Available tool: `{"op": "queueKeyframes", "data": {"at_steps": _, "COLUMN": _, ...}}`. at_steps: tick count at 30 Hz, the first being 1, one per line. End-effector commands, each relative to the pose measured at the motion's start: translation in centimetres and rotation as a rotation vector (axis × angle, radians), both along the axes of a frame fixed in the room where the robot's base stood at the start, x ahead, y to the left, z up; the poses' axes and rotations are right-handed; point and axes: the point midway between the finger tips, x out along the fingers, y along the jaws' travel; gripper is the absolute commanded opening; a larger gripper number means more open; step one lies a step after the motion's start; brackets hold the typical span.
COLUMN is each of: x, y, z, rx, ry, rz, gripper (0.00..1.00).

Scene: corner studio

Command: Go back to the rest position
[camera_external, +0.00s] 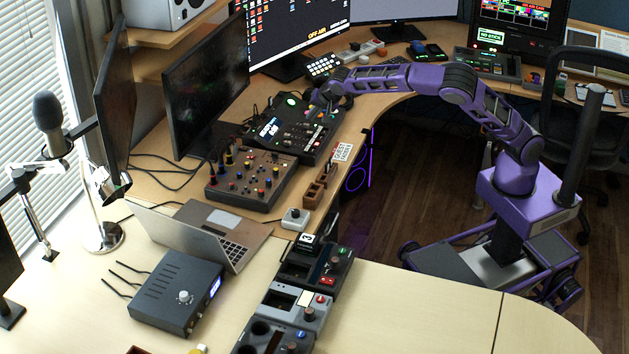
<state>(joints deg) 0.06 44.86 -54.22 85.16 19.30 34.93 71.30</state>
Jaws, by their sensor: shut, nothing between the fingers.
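My gripper (323,98) is at the end of my purple arm (410,80), which reaches left from my base over the curved desk. It is low above the far edge of the black control panel (300,130) with small lights and knobs. It is small and dark here. It holds nothing that I can see. Whether the fingers touch the panel is too small to tell.
A mixer with coloured knobs (250,178), an open laptop (205,232) and a grey box (178,292) stand on the desk (400,310). Monitors (203,85) rise behind. A chair (585,110) stands behind my base. Open floor (425,160) lies under my arm.

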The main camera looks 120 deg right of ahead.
Motion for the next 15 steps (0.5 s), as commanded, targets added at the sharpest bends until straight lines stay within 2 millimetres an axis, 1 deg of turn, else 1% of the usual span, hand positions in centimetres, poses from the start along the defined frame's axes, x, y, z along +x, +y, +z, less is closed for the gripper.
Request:
{"op": "queueKeyframes", "data": {"at_steps": 1, "x": 1.2, "y": 2.7, "z": 3.5, "rx": -0.001, "ry": -0.001, "rz": 0.072, "gripper": 0.00}}
{"op": "queueKeyframes", "data": {"at_steps": 2, "x": 1.6, "y": 4.3, "z": 5.2, "rx": 0.001, "ry": 0.004, "rz": 0.118, "gripper": 0.00}}
{"op": "queueKeyframes", "data": {"at_steps": 3, "x": 1.9, "y": 6.3, "z": 7.3, "rx": 0.005, "ry": 0.013, "rz": 0.177, "gripper": 0.00}}
{"op": "queueKeyframes", "data": {"at_steps": 5, "x": 2.1, "y": 9.2, "z": 10.2, "rx": 0.013, "ry": 0.026, "rz": 0.266, "gripper": 0.00}}
{"op": "queueKeyframes", "data": {"at_steps": 6, "x": 2.1, "y": 11.1, "z": 12.0, "rx": 0.020, "ry": 0.033, "rz": 0.326, "gripper": 0.00}}
{"op": "queueKeyframes", "data": {"at_steps": 8, "x": 1.8, "y": 13.7, "z": 14.3, "rx": 0.035, "ry": 0.043, "rz": 0.417, "gripper": 0.00}}
{"op": "queueKeyframes", "data": {"at_steps": 9, "x": 1.6, "y": 15.4, "z": 15.7, "rx": 0.047, "ry": 0.049, "rz": 0.479, "gripper": 0.00}}
{"op": "queueKeyframes", "data": {"at_steps": 12, "x": 0.5, "y": 19.4, "z": 18.5, "rx": 0.085, "ry": 0.062, "rz": 0.637, "gripper": 0.00}}
{"op": "queueKeyframes", "data": {"at_steps": 14, "x": -0.3, "y": 21.5, "z": 19.8, "rx": 0.111, "ry": 0.069, "rz": 0.737, "gripper": 0.00}}
{"op": "queueKeyframes", "data": {"at_steps": 15, "x": -0.9, "y": 22.9, "z": 20.5, "rx": 0.132, "ry": 0.073, "rz": 0.804, "gripper": 0.00}}
